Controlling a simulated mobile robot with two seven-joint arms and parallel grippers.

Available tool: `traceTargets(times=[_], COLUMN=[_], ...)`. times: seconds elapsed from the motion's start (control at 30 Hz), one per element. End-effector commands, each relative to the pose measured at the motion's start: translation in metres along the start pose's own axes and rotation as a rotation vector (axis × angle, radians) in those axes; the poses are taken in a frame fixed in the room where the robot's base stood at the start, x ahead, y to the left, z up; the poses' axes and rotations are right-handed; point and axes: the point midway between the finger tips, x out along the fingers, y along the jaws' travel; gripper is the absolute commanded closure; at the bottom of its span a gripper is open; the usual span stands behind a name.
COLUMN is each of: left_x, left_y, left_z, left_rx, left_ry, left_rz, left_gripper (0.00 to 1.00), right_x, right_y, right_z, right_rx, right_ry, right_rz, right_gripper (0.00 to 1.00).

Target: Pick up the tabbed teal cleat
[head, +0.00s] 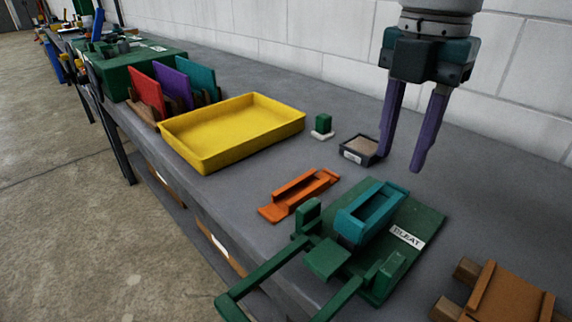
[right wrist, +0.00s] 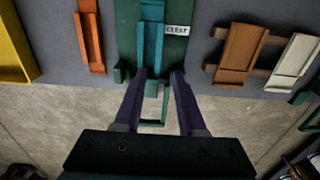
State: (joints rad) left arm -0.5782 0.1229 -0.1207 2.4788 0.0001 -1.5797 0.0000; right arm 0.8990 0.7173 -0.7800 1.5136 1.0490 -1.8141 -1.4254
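The teal cleat (head: 372,208) is a channel-shaped piece with a tab at its end. It lies on the green fixture (head: 424,217), which has a label reading CLEAT. In the right wrist view the teal cleat (right wrist: 151,42) lies ahead of the fingers, roughly in line with the gap between them. My right gripper (head: 398,160) is open and empty, its two purple fingers apart. In the head view it hangs above the bench, beyond the cleat and apart from it. My right gripper (right wrist: 158,76) also shows in the right wrist view. My left gripper is not in view.
An orange channel piece (head: 300,194) lies left of the fixture. A yellow tray (head: 205,150), a small dark box (head: 360,151) and a green block (head: 323,123) stand farther back. A brown piece (head: 508,295) sits on wooden supports at the right. A white wall bounds the bench behind.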

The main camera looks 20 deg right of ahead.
Motion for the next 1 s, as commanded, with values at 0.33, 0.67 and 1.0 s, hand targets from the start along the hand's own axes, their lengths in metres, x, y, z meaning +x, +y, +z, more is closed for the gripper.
traceTargets(times=[0.33, 0.67, 1.0], left_x=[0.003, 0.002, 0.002], left_y=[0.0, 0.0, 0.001], left_z=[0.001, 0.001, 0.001], left_rx=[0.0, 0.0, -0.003], left_ry=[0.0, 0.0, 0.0], left_rz=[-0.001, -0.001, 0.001], left_gripper=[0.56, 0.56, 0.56], right_x=[0.042, 0.086, 0.098], right_y=[-0.001, -0.003, -0.002], right_z=[0.002, -0.001, 0.0], right_rx=[-0.007, -0.006, -0.008], right_ry=[0.001, 0.002, -0.001], right_rz=[-0.004, -0.005, 0.0], right_gripper=[0.6, 0.6, 0.6])
